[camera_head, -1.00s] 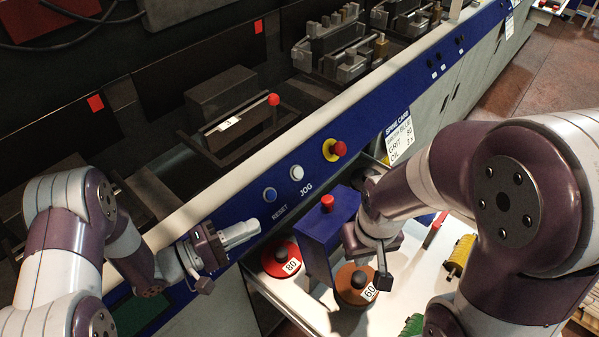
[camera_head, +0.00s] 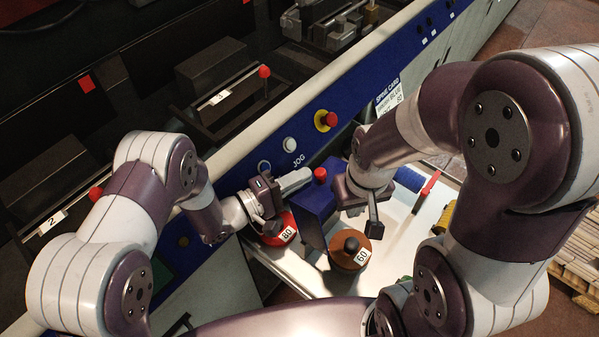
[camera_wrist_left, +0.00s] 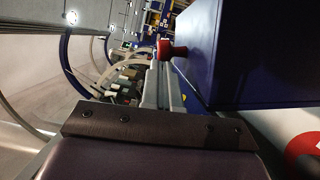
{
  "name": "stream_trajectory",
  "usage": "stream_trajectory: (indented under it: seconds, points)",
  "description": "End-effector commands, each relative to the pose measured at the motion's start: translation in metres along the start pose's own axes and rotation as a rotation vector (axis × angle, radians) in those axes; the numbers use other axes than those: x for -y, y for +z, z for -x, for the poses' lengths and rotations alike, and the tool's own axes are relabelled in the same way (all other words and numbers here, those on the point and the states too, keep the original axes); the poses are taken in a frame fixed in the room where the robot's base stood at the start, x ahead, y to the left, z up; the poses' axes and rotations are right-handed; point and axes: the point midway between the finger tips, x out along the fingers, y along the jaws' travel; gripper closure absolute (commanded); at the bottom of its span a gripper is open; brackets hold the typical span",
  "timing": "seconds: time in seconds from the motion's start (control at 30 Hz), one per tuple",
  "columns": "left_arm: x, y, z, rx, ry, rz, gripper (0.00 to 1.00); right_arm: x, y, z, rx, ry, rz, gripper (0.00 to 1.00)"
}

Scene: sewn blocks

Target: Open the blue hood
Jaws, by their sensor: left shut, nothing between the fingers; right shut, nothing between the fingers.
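The blue hood (camera_head: 316,212) is a dark blue box with a red knob (camera_head: 320,174) on top. It stands above the white tray, between the red wheel marked 80 and the brown wheel marked 60. My left gripper (camera_head: 297,180) is shut and empty, its tips just left of the knob. In the left wrist view the shut fingers (camera_wrist_left: 160,85) lie beside the hood (camera_wrist_left: 250,50), with the knob (camera_wrist_left: 172,50) close to their tips; contact cannot be told. My right gripper (camera_head: 373,220) is shut and empty, just right of the hood.
The red wheel (camera_head: 281,232) and brown wheel (camera_head: 349,252) lie on the white tray (camera_head: 400,235). Behind runs a blue panel with a red emergency button (camera_head: 327,121) and a white jog button (camera_head: 290,144).

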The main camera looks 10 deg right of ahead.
Motion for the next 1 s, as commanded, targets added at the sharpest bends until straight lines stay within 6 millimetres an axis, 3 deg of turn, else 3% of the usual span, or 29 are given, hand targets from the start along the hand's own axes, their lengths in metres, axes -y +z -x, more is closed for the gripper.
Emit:
stream_trajectory:
  seconds: [0.37,0.5,0.7,1.0]
  points:
    - [-0.001,0.003,-0.002,0.0,-0.002,-0.005,1.0,0.0,0.0,0.002,0.0,0.0,0.0,1.0]
    - [-0.009,0.024,-0.009,0.005,-0.033,-0.099,1.0,0.0,-0.002,0.015,0.0,0.0,0.0,1.0]
    - [-0.005,0.063,-0.022,0.004,-0.098,-0.297,1.0,0.0,-0.003,0.022,0.0,0.0,0.0,1.0]
    - [-0.001,0.074,-0.025,0.0,-0.12,-0.367,1.0,0.0,-0.003,0.022,0.0,0.0,0.0,1.0]
